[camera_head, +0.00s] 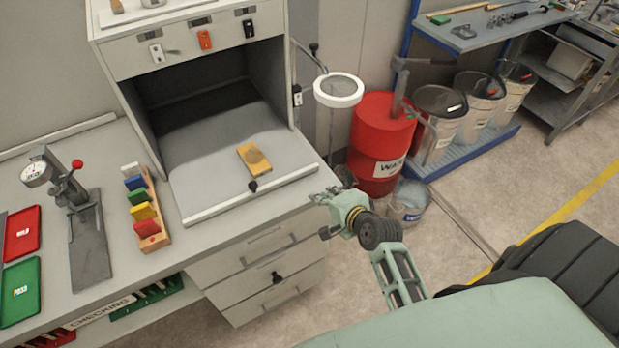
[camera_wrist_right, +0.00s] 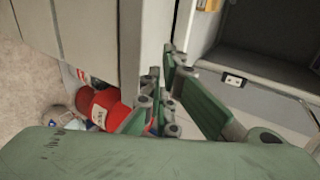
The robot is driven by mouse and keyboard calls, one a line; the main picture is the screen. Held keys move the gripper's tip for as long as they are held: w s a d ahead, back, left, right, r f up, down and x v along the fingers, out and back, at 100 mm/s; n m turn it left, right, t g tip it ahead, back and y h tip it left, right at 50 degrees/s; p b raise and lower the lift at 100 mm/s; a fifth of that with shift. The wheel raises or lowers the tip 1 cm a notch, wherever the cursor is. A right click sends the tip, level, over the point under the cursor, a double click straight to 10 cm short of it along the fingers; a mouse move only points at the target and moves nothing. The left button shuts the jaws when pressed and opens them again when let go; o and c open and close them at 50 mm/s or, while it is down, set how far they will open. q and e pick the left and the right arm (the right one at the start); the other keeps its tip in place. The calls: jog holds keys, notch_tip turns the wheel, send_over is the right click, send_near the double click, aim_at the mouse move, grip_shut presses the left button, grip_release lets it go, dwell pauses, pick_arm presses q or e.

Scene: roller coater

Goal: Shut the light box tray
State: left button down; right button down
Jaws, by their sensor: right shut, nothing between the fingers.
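The light box (camera_head: 192,65) is a grey cabinet with a dark open front, standing on the bench. Its tray (camera_head: 205,200) sticks out toward the front, with a pale front lip and a small black knob (camera_head: 252,186). A yellow-brown block with a round patch (camera_head: 254,159) lies on the tray. My right gripper (camera_head: 322,198) is beside the right front end of the tray, shut and empty. In the right wrist view its green and dark fingers (camera_wrist_right: 167,85) are close to a pale edge; I cannot tell whether they touch it. My left gripper is not in view.
A rack of coloured plates (camera_head: 147,208) and a dial gauge stand (camera_head: 70,195) are left of the tray. A ring lamp (camera_head: 338,90) stands to its right, near a red drum (camera_head: 380,140) and a bucket (camera_head: 410,198). Drawers (camera_head: 265,270) are below the bench top.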

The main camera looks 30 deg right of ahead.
aim_at(310, 186)
jog(key=x, duration=0.5)
jog(key=shift+d+r, duration=0.1)
jog(key=w+p, duration=0.1)
jog(key=w, duration=0.2)
jog(key=shift+w+p, duration=0.1)
jog(key=shift+p, duration=0.25)
jog(key=shift+w, duration=0.45)
